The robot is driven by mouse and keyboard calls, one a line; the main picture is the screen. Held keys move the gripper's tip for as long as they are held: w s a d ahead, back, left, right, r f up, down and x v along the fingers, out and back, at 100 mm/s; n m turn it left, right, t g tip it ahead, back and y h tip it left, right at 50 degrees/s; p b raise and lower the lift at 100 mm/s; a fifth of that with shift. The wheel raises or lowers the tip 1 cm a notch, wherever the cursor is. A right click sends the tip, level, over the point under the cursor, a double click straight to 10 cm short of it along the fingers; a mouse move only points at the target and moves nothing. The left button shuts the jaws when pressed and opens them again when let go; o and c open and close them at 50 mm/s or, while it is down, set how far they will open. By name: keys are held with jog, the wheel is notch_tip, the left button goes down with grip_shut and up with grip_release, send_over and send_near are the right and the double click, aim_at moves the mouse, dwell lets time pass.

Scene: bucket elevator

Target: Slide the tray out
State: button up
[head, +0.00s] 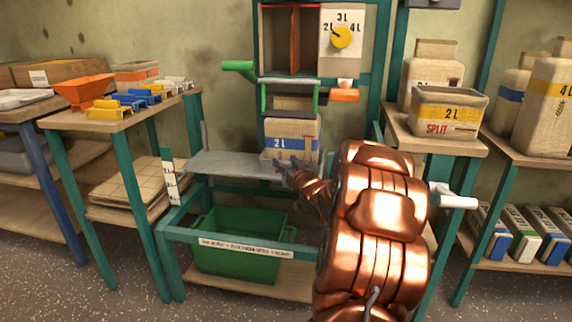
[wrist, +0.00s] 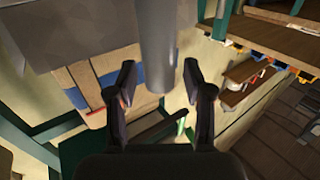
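A flat grey metal tray (head: 232,165) juts out at the front of the teal elevator frame, below and left of a blue-banded 2L bin (head: 291,140). In the wrist view a grey plate, seemingly the tray (wrist: 70,35), fills the upper left. My gripper (head: 284,170) is at the tray's right end; my copper arm hides part of that area. In the wrist view my gripper (wrist: 160,82) is open, its two dark fingers apart. A grey round bar (wrist: 156,45) reaches down between them with gaps on both sides. I cannot tell whether it belongs to the tray.
A green crate (head: 240,240) sits low in the frame, behind a labelled teal front rail (head: 220,243). A side table (head: 115,121) with an orange hopper and small scoops stands left. A 2L SPLIT bin (head: 448,112) stands right. A white lever (head: 455,198) shows beside my arm.

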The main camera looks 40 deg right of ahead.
grip_shut()
dwell(0.5)
